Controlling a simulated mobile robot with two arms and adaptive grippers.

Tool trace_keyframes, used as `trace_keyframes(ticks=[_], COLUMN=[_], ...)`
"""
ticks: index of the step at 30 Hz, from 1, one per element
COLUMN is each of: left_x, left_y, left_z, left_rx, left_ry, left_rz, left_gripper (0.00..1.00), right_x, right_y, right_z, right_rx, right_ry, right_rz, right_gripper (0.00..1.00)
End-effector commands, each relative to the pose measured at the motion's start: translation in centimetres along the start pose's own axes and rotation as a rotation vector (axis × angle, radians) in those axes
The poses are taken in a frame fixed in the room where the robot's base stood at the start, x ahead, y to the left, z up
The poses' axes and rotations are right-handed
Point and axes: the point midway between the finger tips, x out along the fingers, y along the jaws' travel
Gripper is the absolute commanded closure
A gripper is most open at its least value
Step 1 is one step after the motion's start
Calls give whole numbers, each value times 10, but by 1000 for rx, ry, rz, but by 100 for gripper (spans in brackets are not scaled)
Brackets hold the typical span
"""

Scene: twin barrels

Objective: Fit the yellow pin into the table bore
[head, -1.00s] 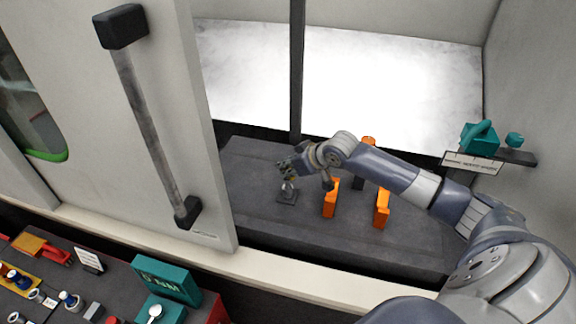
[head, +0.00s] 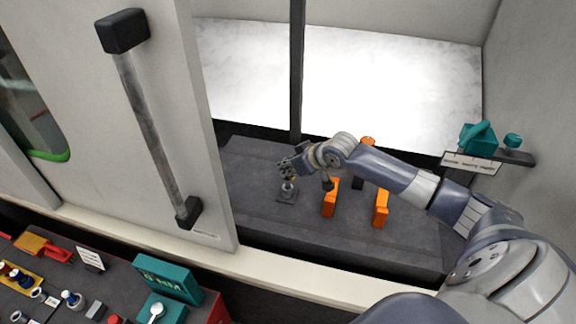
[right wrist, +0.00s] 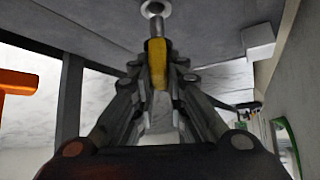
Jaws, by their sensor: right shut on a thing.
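My right gripper (head: 289,175) is over the dark table inside the open enclosure, just above the table bore, a small grey metal collar on a square dark base (head: 286,197). In the right wrist view, my right gripper (right wrist: 159,62) is shut on the yellow pin (right wrist: 157,48). The pin's grey shank points at the pale round collar of the bore (right wrist: 156,7) and looks in line with it. I cannot tell whether the tip is inside the bore or just at its mouth. My left gripper is not in view.
Orange blocks (head: 330,198) and (head: 381,208) stand on the table right of the bore, under my right arm. A vertical dark post (head: 297,70) rises behind. The sliding door with its long handle (head: 150,120) is at left. The table left of the bore is clear.

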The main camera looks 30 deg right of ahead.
Motion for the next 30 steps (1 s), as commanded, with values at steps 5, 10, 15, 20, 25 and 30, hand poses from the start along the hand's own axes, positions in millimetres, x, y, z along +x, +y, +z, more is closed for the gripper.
trace_keyframes(ticks=[5, 10, 15, 20, 25, 30], left_x=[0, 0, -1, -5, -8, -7], left_y=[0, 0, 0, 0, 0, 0], left_z=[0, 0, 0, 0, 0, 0], left_rx=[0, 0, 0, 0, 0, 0], left_ry=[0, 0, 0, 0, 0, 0], left_rz=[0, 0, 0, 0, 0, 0], left_gripper=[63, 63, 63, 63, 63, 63], right_x=[0, 0, 0, -1, 0, 0], right_y=[0, 0, 0, 0, 0, 0], right_z=[0, 0, 0, -1, 0, 0], right_rx=[0, 0, 0, 0, -1, -1], right_ry=[0, 0, 0, 0, -1, 0], right_rz=[0, 0, 0, 0, 0, 0], right_gripper=[100, 100, 100, 100, 100, 100])
